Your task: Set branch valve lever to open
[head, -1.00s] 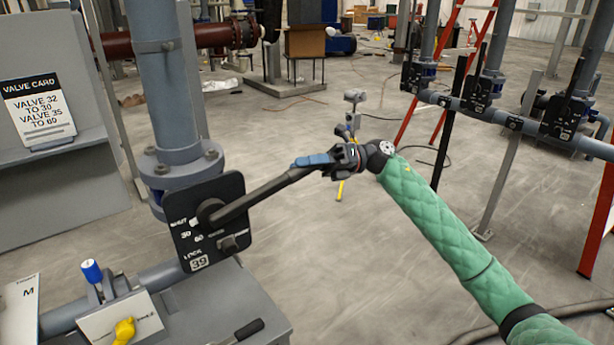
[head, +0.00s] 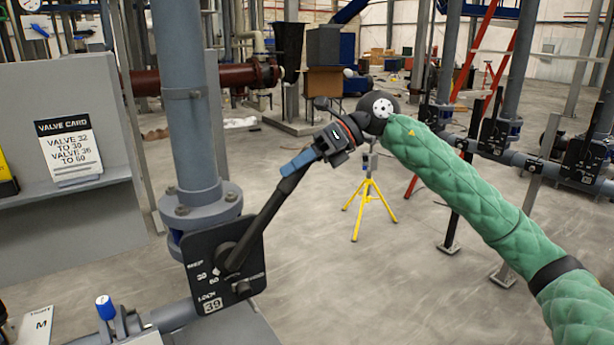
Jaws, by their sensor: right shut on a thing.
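The valve lever (head: 262,222) is a black bar on a hub at the black valve plate (head: 223,268), which reads 39. The plate carries markings, with 30 and 60 legible. The lever points up and to the right, away from the pipe. My right gripper (head: 312,158) is shut on the lever's blue-gripped outer end. My green-sleeved right arm reaches in from the right. My left gripper is not in view. A valve card (head: 69,150) at the left reads valve 32 to 30 and valve 36 or 35 to 60; the digit is unclear.
A vertical grey pipe (head: 186,110) with a bolted flange stands just behind the plate. A blue-knobbed fitting (head: 105,308) sits at the lower left. A yellow tripod (head: 368,205) stands on the floor behind. Other valve pipes (head: 510,90) stand at the right.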

